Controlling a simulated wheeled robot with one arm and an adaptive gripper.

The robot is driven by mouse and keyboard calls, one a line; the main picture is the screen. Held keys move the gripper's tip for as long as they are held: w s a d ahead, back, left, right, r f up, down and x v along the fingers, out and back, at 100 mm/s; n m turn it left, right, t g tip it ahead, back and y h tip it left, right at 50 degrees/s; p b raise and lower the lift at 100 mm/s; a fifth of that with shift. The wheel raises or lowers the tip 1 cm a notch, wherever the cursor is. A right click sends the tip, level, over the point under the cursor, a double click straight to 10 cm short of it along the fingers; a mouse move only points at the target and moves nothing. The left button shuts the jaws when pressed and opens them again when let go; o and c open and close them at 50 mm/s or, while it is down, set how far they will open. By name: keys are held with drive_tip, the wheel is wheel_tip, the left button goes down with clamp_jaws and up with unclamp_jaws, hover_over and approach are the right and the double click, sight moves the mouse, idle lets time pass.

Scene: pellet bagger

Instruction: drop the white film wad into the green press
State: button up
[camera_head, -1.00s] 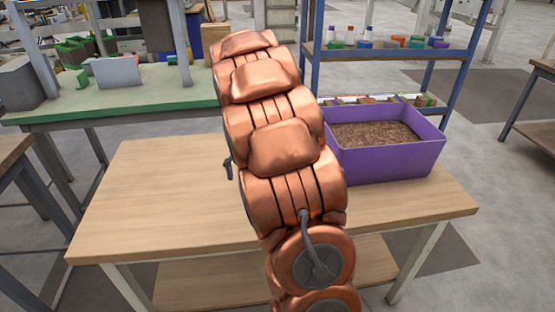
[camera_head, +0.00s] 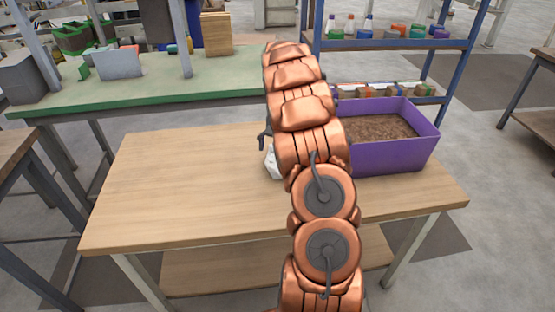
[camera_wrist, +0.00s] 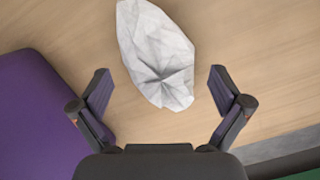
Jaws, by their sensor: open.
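The white film wad (camera_wrist: 155,52) lies on the wooden table, crumpled and pale, ahead of and partly between my fingers in the wrist view. In the head view only a small part of the wad (camera_head: 272,163) shows at the left of my arm; the rest is hidden behind the arm. My gripper (camera_wrist: 160,92) is open, its two dark fingers apart on either side of the wad's near end. In the head view a bit of the gripper (camera_head: 264,141) shows beside my arm. I cannot identify a green press in either view.
A purple bin (camera_head: 392,160) with brown pellets stands on the table's (camera_head: 180,190) right side; its purple wall (camera_wrist: 40,120) is close left of my gripper in the wrist view. The table's left part is clear. A green-topped bench (camera_head: 150,93) and a blue shelf (camera_head: 400,45) stand behind.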

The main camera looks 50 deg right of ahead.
drive_tip(key=shift+a+f+p, duration=0.15)
drive_tip(key=shift+f+p, duration=0.45)
drive_tip(key=shift+f, duration=2)
drive_tip(key=shift+c, duration=0.4)
drive_tip(key=c, duration=0.9)
